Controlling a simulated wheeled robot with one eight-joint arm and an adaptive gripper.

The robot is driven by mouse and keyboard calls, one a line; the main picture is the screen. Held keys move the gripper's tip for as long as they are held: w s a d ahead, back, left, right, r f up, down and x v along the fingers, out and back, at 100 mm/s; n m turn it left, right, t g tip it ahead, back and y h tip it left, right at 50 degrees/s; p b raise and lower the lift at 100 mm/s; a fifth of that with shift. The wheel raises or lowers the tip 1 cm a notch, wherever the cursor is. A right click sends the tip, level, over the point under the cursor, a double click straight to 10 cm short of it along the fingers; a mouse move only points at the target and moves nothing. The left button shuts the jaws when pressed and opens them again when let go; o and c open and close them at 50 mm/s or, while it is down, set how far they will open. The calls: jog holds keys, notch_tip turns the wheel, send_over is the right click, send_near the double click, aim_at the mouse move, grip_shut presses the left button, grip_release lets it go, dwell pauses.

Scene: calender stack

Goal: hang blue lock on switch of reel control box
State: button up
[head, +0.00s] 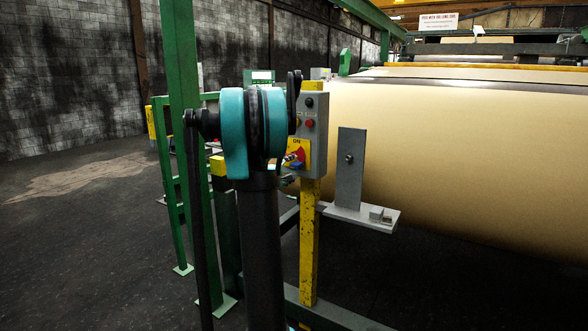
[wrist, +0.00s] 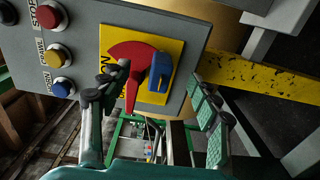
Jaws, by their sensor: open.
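The reel control box (wrist: 85,40) fills the upper part of the wrist view. A red switch (wrist: 129,55) sits on its yellow plate (wrist: 176,29). The blue lock (wrist: 160,72) is against the plate beside the red switch, on the side toward the post; I cannot tell whether its shackle passes through the switch. My gripper (wrist: 160,79) is open, with one finger on each side of the lock and gaps showing between. In the head view, the box (head: 313,108) and lock (head: 296,164) show just right of my arm, which hides part of them.
A yellow post (head: 309,240) carries the box. A grey bracket (head: 350,165) with a shelf stands to its right, before the large cream roll (head: 450,150). A green post (head: 185,130) and rails stand left. Dark floor is clear at far left.

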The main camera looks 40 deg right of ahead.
jog(key=shift+v, duration=2.2)
jog(key=s+a+f+m+g+y, duration=0.1)
jog(key=s+a+f+y, duration=0.4)
jog(key=a, duration=0.8)
jog(key=s+a+f+m+y, duration=0.2)
jog(key=s+a+f+y, duration=0.4)
jog(key=s+a+f, duration=0.6)
jog(key=s+a+f+m+g+y, duration=0.1)
jog(key=s+a+f+y, duration=0.4)
jog(key=s+a+f, duration=0.4)
jog(key=s+a, duration=0.1)
jog(key=a, duration=0.4)
jog(key=shift+a+f+m+g+y, duration=0.2)
jog(key=shift+a+m+g+y, duration=0.1)
jog(key=shift+a, duration=0.1)
jog(key=shift+w, duration=0.1)
jog(key=shift+c, duration=0.2)
